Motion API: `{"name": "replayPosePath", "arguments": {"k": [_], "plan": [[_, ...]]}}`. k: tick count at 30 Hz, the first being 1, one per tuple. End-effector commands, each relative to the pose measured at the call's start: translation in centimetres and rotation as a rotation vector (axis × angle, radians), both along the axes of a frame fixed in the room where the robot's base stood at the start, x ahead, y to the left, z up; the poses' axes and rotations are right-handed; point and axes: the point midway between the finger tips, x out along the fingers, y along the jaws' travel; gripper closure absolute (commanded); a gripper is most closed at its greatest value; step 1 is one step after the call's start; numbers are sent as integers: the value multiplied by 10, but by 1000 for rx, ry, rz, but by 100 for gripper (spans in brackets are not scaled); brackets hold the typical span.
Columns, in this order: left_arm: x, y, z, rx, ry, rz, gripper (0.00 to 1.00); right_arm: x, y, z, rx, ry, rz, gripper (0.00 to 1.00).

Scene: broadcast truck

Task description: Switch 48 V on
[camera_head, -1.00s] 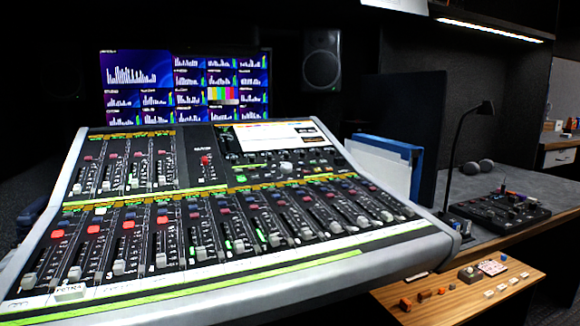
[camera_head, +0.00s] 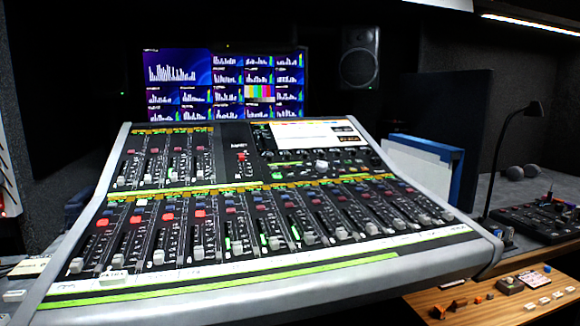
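A large grey mixing console (camera_head: 300,292) fills the middle of the head view. It has a lower row of several fader strips and a shorter upper-left bank. Red, white and dark buttons sit above the lower faders; one lit red button (camera_head: 103,222) is at the left. A red knob or switch (camera_head: 241,156) stands on the dark centre panel. A white screen (camera_head: 305,132) is at the upper right of the console. The labels are too small to read, so I cannot tell which control is marked 48 V. Neither of my grippers is in view.
A monitor (camera_head: 225,85) with bar graphs stands behind the console, with a speaker (camera_head: 360,56) to its right. A wooden shelf (camera_head: 470,305) juts out at lower right.

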Motion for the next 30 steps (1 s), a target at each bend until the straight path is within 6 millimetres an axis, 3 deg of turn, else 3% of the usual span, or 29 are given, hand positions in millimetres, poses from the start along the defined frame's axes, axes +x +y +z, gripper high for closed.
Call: {"name": "replayPosePath", "arguments": {"k": [11,17,30], "plan": [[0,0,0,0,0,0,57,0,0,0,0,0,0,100],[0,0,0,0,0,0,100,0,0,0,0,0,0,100],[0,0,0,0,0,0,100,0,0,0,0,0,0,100]]}}
